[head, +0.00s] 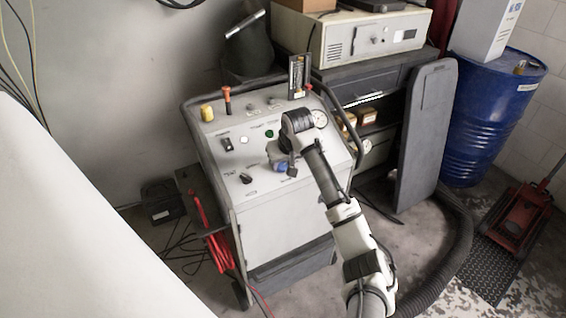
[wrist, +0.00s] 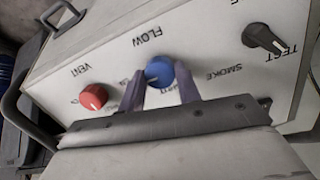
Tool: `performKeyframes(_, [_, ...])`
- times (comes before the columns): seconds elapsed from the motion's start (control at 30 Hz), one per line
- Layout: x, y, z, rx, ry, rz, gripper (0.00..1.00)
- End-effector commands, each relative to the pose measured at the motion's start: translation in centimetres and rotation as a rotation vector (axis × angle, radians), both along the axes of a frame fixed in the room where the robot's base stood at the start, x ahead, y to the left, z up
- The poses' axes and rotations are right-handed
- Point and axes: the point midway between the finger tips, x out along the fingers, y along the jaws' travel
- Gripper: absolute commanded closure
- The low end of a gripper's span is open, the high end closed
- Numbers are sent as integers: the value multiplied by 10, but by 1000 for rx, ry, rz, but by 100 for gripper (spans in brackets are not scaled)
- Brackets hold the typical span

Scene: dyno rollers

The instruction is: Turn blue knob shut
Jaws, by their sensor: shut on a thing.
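The blue knob (wrist: 159,71) is on the white panel in the wrist view, below the word FLOW. The fingers of my gripper (wrist: 160,80) stand on either side of the knob and are shut on it. A white pointer line shows on the knob's lower left. The wrist part of my arm hides much of that area.
The machine's panel (head: 238,182) also bears a yellow cap (head: 207,112) and a gauge (head: 320,118). A grey board (head: 426,135) leans at right.

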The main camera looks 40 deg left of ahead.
Motion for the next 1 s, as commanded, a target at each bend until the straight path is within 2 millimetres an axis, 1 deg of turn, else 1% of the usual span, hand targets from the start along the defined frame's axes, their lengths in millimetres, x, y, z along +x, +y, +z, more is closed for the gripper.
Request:
performKeyframes(0.17, [0, 0, 1, -11, -25, 51, 89])
performKeyframes(0.37, [-1, 0, 0, -35, -85, 171, 89])
performKeyframes(1.0, [-2, 0, -1, -144, -354, 700, 89])
